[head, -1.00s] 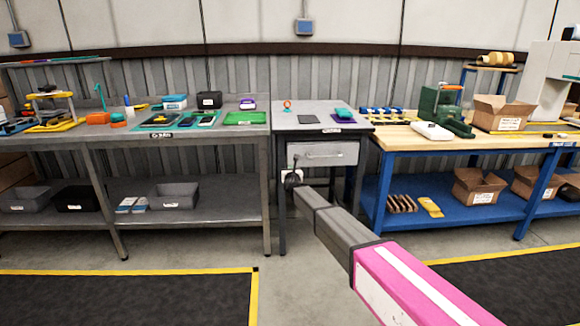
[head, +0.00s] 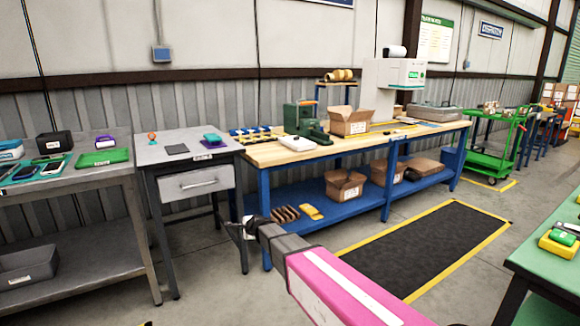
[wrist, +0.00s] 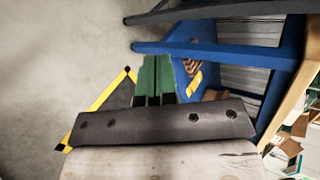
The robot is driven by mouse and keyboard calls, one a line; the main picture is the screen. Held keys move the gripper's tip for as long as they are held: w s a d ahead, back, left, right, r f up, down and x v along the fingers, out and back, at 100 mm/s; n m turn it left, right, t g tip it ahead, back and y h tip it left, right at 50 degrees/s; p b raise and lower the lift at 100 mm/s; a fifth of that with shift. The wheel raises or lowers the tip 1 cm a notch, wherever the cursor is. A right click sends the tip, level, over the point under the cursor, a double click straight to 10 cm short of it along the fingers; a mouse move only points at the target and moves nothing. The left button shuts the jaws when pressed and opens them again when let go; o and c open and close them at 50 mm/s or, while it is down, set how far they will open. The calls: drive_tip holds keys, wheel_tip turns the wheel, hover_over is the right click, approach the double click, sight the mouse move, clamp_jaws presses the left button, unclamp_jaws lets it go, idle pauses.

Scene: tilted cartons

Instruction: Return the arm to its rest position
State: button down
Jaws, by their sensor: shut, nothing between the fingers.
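My arm reaches forward from the bottom of the head view, with a pink link and dark grey links. My gripper (head: 240,228) is at its far end, in front of the gap between the small grey drawer table (head: 215,150) and the blue-framed workbench (head: 290,155). In the wrist view my gripper (wrist: 155,80) shows two green fingers side by side, shut with nothing between them. The blue bench frame (wrist: 220,55) lies beyond the fingers there, apart from them.
A grey workbench (head: 100,180) stands at left. A green table (head: 545,240) is close at right and a green cart (head: 490,160) farther back. Open floor and a dark yellow-edged mat (head: 430,250) lie between.

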drive_tip(key=s+d+f+n+g+h, duration=0.1)
drive_tip(key=s+d+n+g+h, duration=0.1)
drive_tip(key=s+d, duration=0.7)
drive_tip(key=s+d+f+n+g+h, duration=0.2)
drive_tip(key=s+d+n+g, duration=0.2)
drive_tip(key=d, duration=1.3)
drive_tip(key=s+d+f+n+g+h, duration=0.1)
drive_tip(key=s+d+n+g+h, duration=0.1)
drive_tip(key=s+d+n, duration=0.5)
drive_tip(key=s+d, duration=0.6)
drive_tip(key=s, duration=0.1)
drive_tip(key=shift+d+f+n+g, duration=0.15)
drive_tip(key=shift+f+n+g, duration=0.25)
